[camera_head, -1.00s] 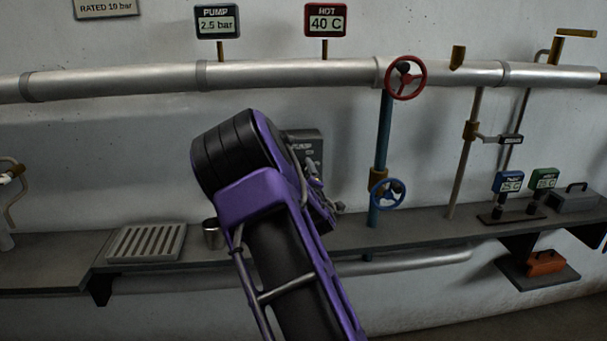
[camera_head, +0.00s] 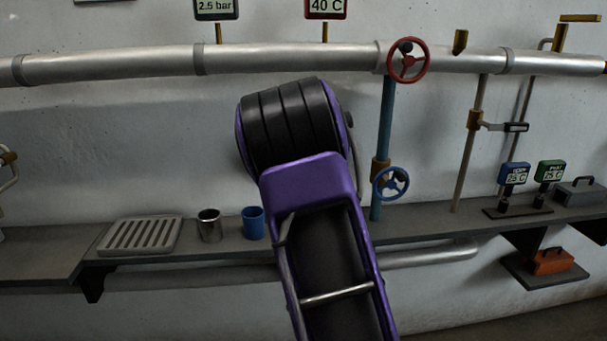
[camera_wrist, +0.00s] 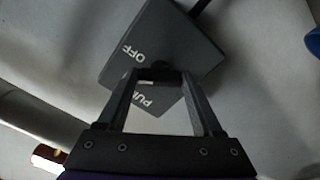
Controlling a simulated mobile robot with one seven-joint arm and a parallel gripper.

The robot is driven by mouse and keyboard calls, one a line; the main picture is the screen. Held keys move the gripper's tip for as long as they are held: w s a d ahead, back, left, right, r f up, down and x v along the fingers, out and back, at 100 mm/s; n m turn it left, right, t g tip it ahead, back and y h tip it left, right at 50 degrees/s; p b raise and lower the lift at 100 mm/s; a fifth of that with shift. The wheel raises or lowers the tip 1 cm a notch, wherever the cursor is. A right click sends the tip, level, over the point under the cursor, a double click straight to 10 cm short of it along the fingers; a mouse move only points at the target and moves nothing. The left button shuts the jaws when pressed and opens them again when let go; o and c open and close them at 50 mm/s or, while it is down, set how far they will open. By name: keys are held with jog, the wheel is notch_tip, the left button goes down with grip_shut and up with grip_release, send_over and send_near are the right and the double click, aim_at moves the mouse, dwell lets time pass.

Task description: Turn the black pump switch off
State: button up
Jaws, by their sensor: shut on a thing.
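The pump switch box (camera_wrist: 165,30) is dark grey in the wrist view, with the white letters OFF and part of the word PUMP showing on its face. The box appears rotated in this view. My gripper (camera_wrist: 160,76) is at the face of the box, between the two labels. Its fingertips are shut on the small black switch (camera_wrist: 160,67), which they mostly cover. The switch's exact position is hard to tell. In the head view my purple and black arm hides the box, the switch and the gripper.
A blue handwheel (camera_head: 391,183) on a teal pipe stands just right of my arm, below a red handwheel (camera_head: 408,60). A blue cup (camera_head: 253,223), a metal cup (camera_head: 209,226) and a slatted tray (camera_head: 141,236) sit on the shelf to the left. A large pipe (camera_head: 290,60) runs above.

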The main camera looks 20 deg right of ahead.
jog(key=shift+m+b, duration=1.35)
jog(key=shift+m, duration=1.95)
jog(key=o, duration=1.4)
jog(key=shift+c, duration=0.2)
jog(key=shift+s, duration=0.1)
jog(key=v, duration=1.7)
jog(key=shift+s+a+r, duration=0.1)
